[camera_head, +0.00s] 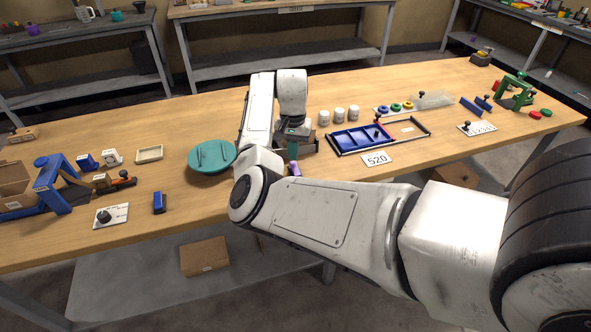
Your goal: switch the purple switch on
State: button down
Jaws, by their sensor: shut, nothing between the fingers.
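A small purple piece (294,169) shows on the table just beyond my forearm. It may be the purple switch, but my arm hides part of it and I cannot tell its position. My gripper (292,151) points down from my wrist, a little above and behind the purple piece in the picture. Its fingers look shut and empty. I cannot tell whether they touch anything.
A teal round lid or dish (212,157) lies left of my gripper. A blue tray (357,137) and a "520" card (377,159) lie to the right. Three white cans (339,115) stand behind. A white plate with a black knob (111,214) lies at front left.

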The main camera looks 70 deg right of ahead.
jog(key=shift+f+b, duration=0.45)
jog(key=shift+f, duration=0.75)
dwell(0.9)
notch_tip(320, 180, up, 7)
jog(key=p, duration=0.7)
jog(key=shift+r, duration=0.1)
dwell(0.6)
